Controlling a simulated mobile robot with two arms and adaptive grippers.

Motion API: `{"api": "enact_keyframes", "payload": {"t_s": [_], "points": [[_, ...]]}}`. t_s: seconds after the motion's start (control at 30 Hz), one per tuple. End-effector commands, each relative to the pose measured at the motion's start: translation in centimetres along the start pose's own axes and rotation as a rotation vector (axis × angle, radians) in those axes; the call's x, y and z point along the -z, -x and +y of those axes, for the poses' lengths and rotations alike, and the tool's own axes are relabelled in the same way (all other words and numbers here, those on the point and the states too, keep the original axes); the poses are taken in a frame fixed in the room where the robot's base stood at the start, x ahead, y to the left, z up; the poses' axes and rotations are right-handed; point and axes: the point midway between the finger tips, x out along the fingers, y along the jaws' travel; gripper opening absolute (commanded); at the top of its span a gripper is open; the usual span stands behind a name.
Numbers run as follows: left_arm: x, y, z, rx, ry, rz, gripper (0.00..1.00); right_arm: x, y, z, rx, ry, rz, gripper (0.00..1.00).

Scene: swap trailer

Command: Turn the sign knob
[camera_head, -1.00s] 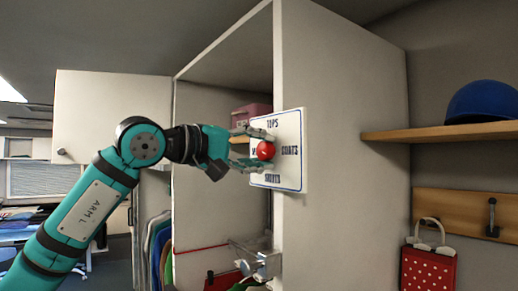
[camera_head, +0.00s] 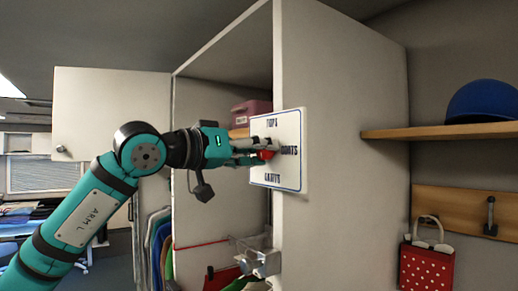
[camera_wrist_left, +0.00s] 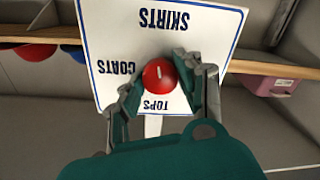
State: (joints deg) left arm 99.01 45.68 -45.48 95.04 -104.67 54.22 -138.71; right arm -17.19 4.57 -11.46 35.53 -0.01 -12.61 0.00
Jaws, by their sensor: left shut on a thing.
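The white sign (camera_head: 291,150) with a blue border is fixed to the front edge of a tall cabinet panel. It carries the words TOPS at its top, COATS at its right and a word at its bottom, read as SKIRTS in the left wrist view (camera_wrist_left: 170,18). The round red knob (camera_head: 267,155) sits at its middle; it also shows in the left wrist view (camera_wrist_left: 160,77), with a short white mark towards SKIRTS. My left gripper (camera_head: 266,149) is shut on the knob, one finger on either side. Its fingers hide the sign's left word. My right gripper is out of view.
At right are a blue cap (camera_head: 484,102) on a wooden shelf and a red dotted bag (camera_head: 427,268). Free room lies before the sign.

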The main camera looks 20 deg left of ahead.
Motion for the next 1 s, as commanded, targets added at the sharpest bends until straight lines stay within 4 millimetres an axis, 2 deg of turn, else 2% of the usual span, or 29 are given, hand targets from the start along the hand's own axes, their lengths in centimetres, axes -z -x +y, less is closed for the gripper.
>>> {"api": "enact_keyframes", "payload": {"t_s": [0.4, 0.97, 1.0], "points": [[-0.34, -0.12, -0.12, 0.0, -0.197, 0.002, 0.03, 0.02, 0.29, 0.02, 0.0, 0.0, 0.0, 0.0], [-0.41, -0.14, -0.14, 0.0, -0.228, 0.002, 0.03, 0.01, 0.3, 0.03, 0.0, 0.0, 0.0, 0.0], [-0.42, -0.14, -0.14, 0.0, -0.228, 0.002, 0.38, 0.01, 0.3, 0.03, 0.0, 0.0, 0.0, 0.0]]}}
